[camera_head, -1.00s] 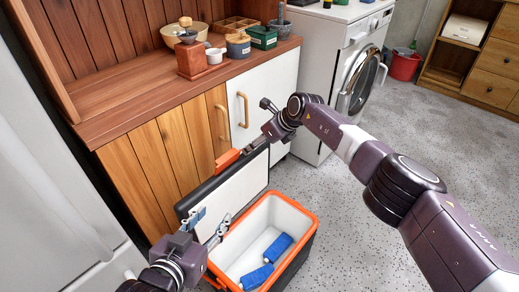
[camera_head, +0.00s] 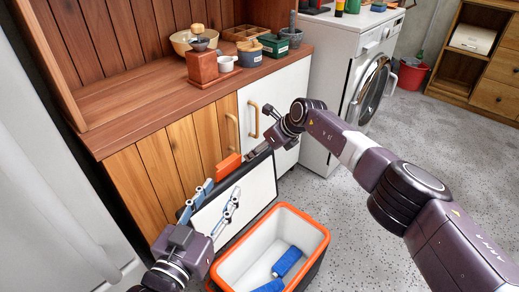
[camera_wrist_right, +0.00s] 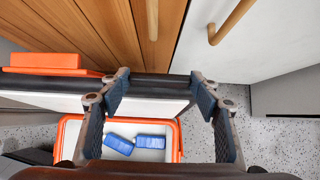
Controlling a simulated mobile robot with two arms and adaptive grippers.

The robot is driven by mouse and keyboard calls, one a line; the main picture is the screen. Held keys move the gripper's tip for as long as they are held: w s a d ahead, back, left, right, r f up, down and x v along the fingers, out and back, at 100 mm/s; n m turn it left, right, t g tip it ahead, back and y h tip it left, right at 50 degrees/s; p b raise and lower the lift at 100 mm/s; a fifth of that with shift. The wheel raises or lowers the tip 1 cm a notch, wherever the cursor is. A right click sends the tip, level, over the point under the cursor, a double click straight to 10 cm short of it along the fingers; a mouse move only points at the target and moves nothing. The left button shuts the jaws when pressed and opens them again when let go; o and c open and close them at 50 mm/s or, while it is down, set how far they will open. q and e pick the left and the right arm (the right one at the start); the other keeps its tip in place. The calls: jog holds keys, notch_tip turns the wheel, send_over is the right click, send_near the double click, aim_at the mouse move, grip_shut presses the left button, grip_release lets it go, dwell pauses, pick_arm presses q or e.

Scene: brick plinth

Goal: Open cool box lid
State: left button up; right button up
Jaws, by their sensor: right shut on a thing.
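The cool box (camera_head: 322,236) has an orange rim and stands on the floor before the cabinet. Its lid (camera_head: 262,186) is raised, roughly upright at the cabinet side, with its white inner face toward the box. An orange piece (camera_head: 228,167) shows at the lid's outer side. My right gripper (camera_head: 258,151) is shut on the lid's edge; the right wrist view shows the lid (camera_wrist_right: 150,103) between its fingers (camera_wrist_right: 160,85). My left gripper (camera_head: 211,200) is open, its fingers spread in front of the lid. I cannot tell whether they touch it.
Blue packs (camera_head: 287,261) lie inside the box. The wooden cabinet (camera_head: 150,170) and its white door (camera_head: 285,100) stand close behind the lid. A washing machine (camera_head: 335,95) stands at the back, a pale appliance (camera_head: 50,180) at the left. The floor (camera_head: 350,240) to the right is clear.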

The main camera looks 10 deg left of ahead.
jog(key=shift+w+a+r, duration=0.15)
jog(key=shift+r, duration=0.2)
jog(key=o, duration=1.7)
jog(key=shift+c, duration=0.2)
jog(key=shift+o, duration=0.2)
jog(key=shift+f, duration=0.15)
jog(key=v, duration=1.2)
